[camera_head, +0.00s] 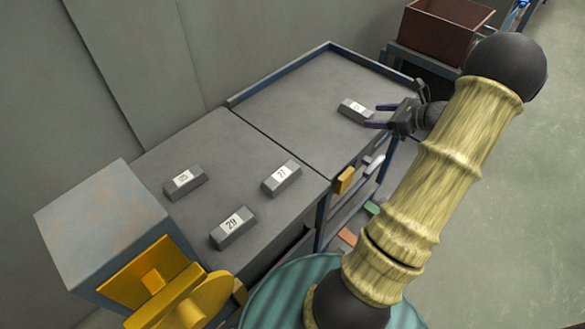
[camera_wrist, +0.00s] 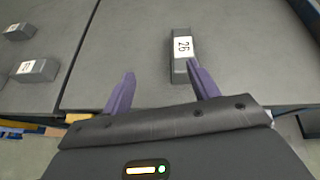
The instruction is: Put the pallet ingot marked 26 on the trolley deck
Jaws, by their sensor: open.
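The ingot marked 26 (camera_wrist: 181,62) is a small grey bar with a white label. It lies flat on the trolley deck (camera_head: 290,98), a grey top with a blue rim. In the head view this ingot (camera_head: 356,108) is near the deck's right side, its label too small to read surely. My gripper (camera_head: 381,115) is open at its near end. In the wrist view the gripper (camera_wrist: 158,82) has its right finger close beside the ingot's near end, the left finger well apart. I cannot tell whether the right finger touches it.
On the adjoining grey top lie ingots marked 27 (camera_head: 281,177) and 29 (camera_head: 233,228), and one that seems to read 25 (camera_head: 185,182). A grey block with yellow parts (camera_head: 100,225) stands at left. A brown bin (camera_head: 443,30) is behind. Most of the deck is bare.

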